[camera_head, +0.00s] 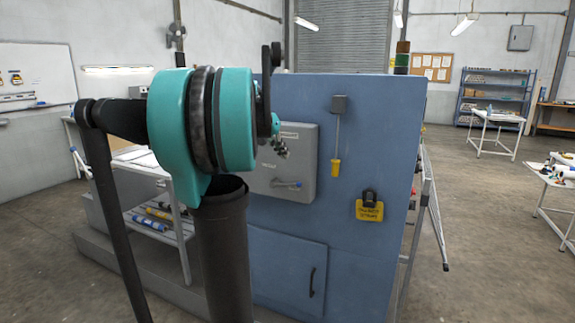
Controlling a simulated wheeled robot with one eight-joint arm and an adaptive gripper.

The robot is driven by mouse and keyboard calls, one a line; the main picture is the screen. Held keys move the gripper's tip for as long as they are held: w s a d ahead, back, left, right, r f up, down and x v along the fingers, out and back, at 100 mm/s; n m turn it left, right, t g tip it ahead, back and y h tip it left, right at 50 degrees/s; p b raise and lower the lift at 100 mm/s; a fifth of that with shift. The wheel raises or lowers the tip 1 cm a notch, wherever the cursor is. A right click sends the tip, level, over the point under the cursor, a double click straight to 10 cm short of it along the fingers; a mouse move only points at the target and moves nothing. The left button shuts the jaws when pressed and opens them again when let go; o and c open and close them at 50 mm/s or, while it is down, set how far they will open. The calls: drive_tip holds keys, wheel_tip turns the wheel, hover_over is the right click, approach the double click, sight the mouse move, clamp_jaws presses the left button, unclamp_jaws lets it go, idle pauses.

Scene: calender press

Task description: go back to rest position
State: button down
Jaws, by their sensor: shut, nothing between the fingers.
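My gripper (282,151) shows small just right of my large teal arm joint, in front of the grey box on the blue press cabinet. Its fingers are shut with nothing between them. It is partly hidden behind my arm, and I cannot tell whether it touches the box. The grey box (303,163) has a handle low on its front. My arm is folded close in front of the camera and covers the left part of the press.
White tables (497,128) stand farther right. Open floor lies between.

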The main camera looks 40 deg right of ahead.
drive_tip(key=shift+v, duration=2.35)
drive_tip(key=w+a+f+n+t+y, duration=0.25)
drive_tip(key=a+f+n, duration=0.35)
drive_tip(key=a+f, duration=1.45)
drive_tip(key=s+a+f+n+y, duration=0.2)
drive_tip(key=s+a+f+n, duration=0.1)
drive_tip(key=s+a+f, duration=0.4)
drive_tip(key=s+a+f+n+t+y, duration=0.1)
drive_tip(key=s+a+f+n+y, duration=0.1)
drive_tip(key=s+a+f, duration=0.5)
drive_tip(key=a+f+n, duration=0.1)
drive_tip(key=a+f, duration=0.2)
drive_tip(key=a, duration=0.4)
drive_tip(key=shift+a+f+n+y, duration=0.2)
drive_tip(key=shift+f+n+y, duration=0.1)
drive_tip(key=shift+y, duration=0.05)
drive_tip(key=shift+d+t, duration=0.1)
drive_tip(key=shift+t, duration=0.15)
